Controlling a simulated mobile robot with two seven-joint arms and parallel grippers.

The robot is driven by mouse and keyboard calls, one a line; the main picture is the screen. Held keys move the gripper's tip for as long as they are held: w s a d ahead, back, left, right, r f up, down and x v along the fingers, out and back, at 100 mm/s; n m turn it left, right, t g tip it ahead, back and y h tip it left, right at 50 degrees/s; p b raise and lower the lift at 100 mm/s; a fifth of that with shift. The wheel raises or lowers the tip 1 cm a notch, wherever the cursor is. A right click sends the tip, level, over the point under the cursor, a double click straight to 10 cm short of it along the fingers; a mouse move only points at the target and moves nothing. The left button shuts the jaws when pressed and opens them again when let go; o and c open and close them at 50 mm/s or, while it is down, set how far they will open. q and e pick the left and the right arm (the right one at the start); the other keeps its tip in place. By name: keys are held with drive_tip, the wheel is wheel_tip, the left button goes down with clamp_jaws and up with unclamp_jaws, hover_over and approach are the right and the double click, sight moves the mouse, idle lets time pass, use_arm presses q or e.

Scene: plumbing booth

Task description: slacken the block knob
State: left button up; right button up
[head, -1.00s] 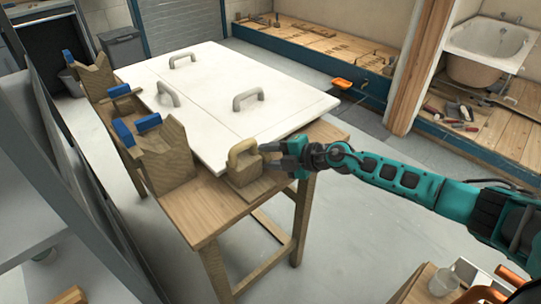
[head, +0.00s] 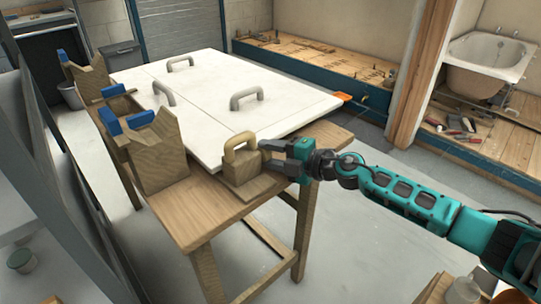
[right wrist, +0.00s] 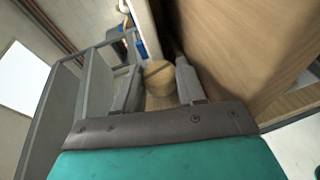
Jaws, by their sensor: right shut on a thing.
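In the head view the knob is hidden by the fingers. My left gripper is not in view.
A white panel (head: 205,120) with several grey handles lies on the table. Notched wooden supports (head: 158,153) with blue pads stand along the table's left side. Open floor (head: 350,235) lies right of the table. A bathtub (head: 487,62) is at the back right.

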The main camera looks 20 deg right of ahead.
drive_tip(key=o, duration=0.8)
drive_tip(key=shift+c, duration=0.2)
drive_tip(key=v, duration=1.3)
drive_tip(key=shift+w, duration=0.1)
